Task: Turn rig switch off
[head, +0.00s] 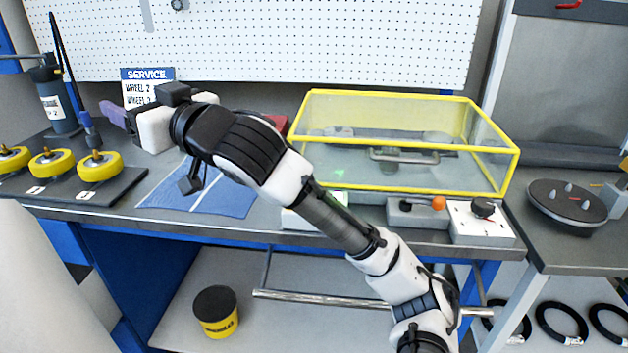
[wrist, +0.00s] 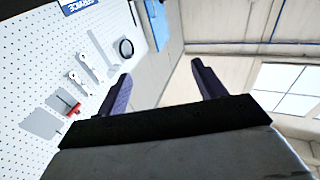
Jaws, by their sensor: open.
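A white control box (head: 482,225) with a black knob (head: 484,207) stands at the bench's front right. Beside it on the left is a grey box (head: 415,217) with an orange-tipped lever (head: 438,203). Which of these is the rig switch I cannot tell for sure. Behind them is a yellow-framed clear guard (head: 512,172) with a handle, with a faint green glow inside. My gripper (head: 113,115) is far left of these controls, raised over the bench. In the wrist view it is open and empty (wrist: 163,84), facing the pegboard and ceiling. My arm partly hides a pale box with green.
A blue mat (head: 225,196) lies under my arm. A round turntable (head: 567,203) is on the right bench. A pegboard (head: 330,40) rises behind.

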